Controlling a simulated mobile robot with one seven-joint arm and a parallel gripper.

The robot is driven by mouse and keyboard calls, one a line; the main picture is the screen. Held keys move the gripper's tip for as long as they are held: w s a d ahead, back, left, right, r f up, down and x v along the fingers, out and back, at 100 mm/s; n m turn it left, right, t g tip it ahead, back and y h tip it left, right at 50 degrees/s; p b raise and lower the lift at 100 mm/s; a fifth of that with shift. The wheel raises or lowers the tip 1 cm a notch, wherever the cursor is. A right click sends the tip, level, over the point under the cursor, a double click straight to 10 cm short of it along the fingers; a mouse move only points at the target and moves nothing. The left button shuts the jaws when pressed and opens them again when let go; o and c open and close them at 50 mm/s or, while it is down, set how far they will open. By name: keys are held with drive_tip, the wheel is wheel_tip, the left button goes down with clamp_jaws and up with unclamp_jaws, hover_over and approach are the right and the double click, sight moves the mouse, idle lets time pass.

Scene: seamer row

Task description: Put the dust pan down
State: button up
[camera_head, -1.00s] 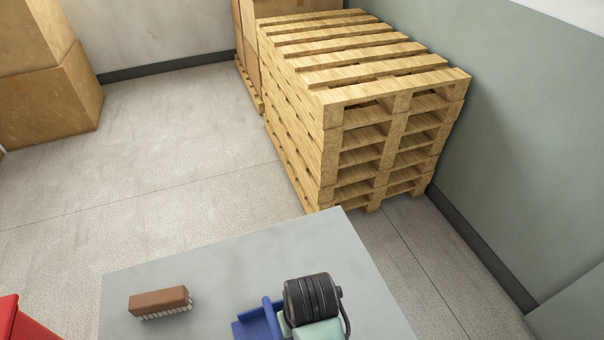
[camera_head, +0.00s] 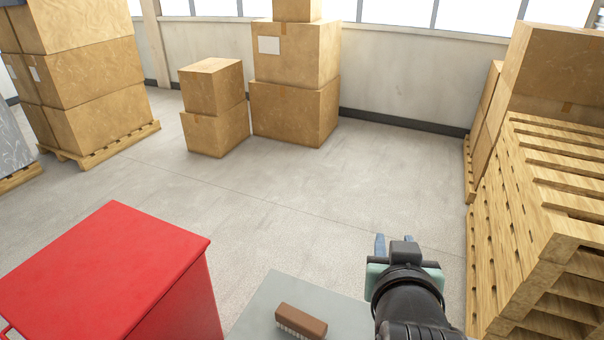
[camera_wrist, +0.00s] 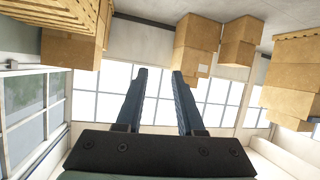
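My gripper (camera_head: 380,245) is at the lower right of the head view, held out past the grey table (camera_head: 262,302) and pointing away from me. In the wrist view its two dark blue fingers (camera_wrist: 160,95) stand apart with nothing between them. I cannot make out the dust pan in either current view. My arm covers the right part of the table top. A brown brush (camera_head: 301,321) with pale bristles lies on the table, left of my arm.
A red cabinet (camera_head: 110,265) stands left of the table. Stacked wooden pallets (camera_head: 520,215) rise close to the right of my arm. Cardboard boxes (camera_head: 295,85) stand by the far wall, and more boxes (camera_head: 75,75) sit on a pallet at left. The floor (camera_head: 300,195) between is clear.

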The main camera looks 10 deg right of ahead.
drive_tip(key=w+a+r+n+t, duration=0.1)
drive_tip(key=a+r+t, duration=0.25)
drive_tip(key=r, duration=0.45)
drive_tip(key=w+a+r+n+t, duration=0.1)
drive_tip(key=a+r+t, duration=0.3)
drive_tip(key=r, duration=0.5)
drive_tip(key=s+a+r+t+y, duration=0.2)
drive_tip(key=s+a+r, duration=0.3)
drive_tip(key=r, duration=0.5)
drive_tip(key=s+a+r+n+t+y, duration=0.1)
drive_tip(key=s+a+r+t, duration=0.4)
drive_tip(key=r, duration=0.5)
drive_tip(key=shift+s+a+y, duration=0.4)
drive_tip(key=shift+y, duration=0.5)
drive_tip(key=shift+t, duration=0.25)
